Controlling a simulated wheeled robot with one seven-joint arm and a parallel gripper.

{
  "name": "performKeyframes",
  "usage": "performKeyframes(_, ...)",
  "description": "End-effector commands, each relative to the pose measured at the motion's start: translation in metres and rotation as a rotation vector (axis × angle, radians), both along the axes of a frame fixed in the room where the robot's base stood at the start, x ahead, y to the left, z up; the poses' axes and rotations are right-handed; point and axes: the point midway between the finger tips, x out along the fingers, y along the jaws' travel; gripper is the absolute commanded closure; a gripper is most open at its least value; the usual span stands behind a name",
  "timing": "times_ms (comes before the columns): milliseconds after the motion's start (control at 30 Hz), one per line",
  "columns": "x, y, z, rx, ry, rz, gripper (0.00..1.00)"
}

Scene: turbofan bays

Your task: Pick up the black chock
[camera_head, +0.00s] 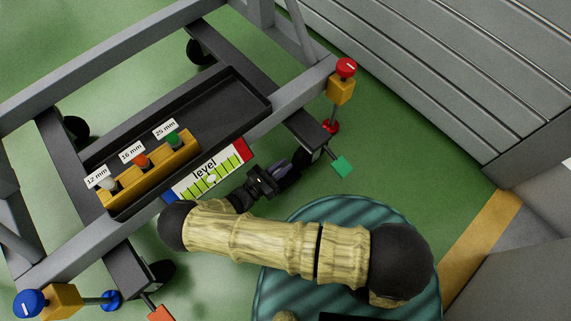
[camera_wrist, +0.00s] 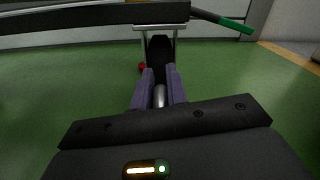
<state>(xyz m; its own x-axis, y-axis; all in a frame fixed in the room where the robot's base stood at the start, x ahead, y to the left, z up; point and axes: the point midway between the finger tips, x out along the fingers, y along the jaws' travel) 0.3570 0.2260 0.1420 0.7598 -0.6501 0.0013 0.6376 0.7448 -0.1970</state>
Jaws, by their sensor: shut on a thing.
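My gripper (camera_head: 282,170) is low beside the cart's right-hand corner, next to a dark wheel (camera_head: 309,155). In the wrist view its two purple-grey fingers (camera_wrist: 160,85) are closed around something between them. A short silvery cylinder (camera_wrist: 159,97) shows between the fingers. A black shape (camera_wrist: 161,55) stands at the fingertips, in front of or merging with the wheel under a metal fork. I cannot separate the black chock's outline from the wheel. In the head view the gripper and cart hide what is held.
The grey cart frame (camera_head: 285,110) is close above and beside my gripper. It carries a black tray (camera_head: 232,92), a level gauge (camera_head: 208,172) and a green-ended pedal (camera_head: 342,166). A red-capped post (camera_head: 341,88) stands at its corner. Green floor lies open to the right.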

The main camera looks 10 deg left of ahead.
Motion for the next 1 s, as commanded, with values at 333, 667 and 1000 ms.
performKeyframes(333,-0.053,0.047,0.042,0.005,0.0,0.003,1.0)
performKeyframes(667,-0.09,0.078,0.063,0.002,0.0,0.002,1.0)
performKeyframes(1000,-0.093,0.081,0.064,0.002,-0.001,0.001,1.0)
